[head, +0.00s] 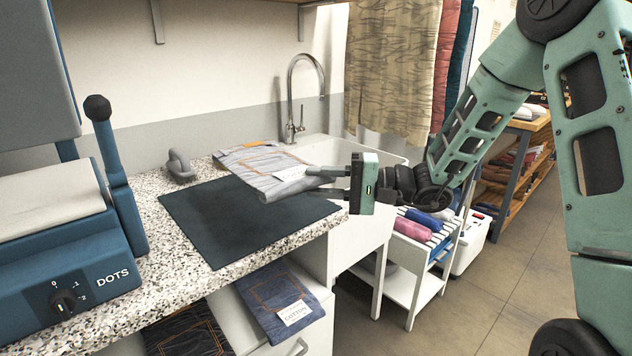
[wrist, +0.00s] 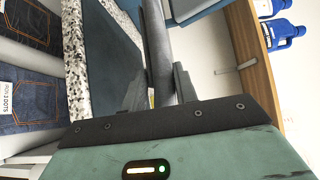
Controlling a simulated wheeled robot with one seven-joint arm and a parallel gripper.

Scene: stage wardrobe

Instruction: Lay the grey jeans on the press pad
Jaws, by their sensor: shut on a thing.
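The grey jeans (head: 268,182), folded flat with orange stitching and a white tag, are held above the counter, partly over a dark mat. My gripper (head: 326,182) is shut on their right edge. In the wrist view the jeans (wrist: 157,55) appear edge-on as a narrow grey strip between the fingers (wrist: 160,92). The press pad (head: 38,212) is the pale top of the blue press at the far left, with bare surface showing and the lid raised above it. My gripper is well to the right of the pad.
The dark mat (head: 220,228) lies on the speckled counter (head: 165,262). A grey looped object (head: 180,165) stands behind it, near the sink (head: 335,152) and tap. The press handle (head: 115,170) stands upright. Dark blue jeans (head: 275,303) lie below the counter. Blue bottles (wrist: 283,27) show in the wrist view.

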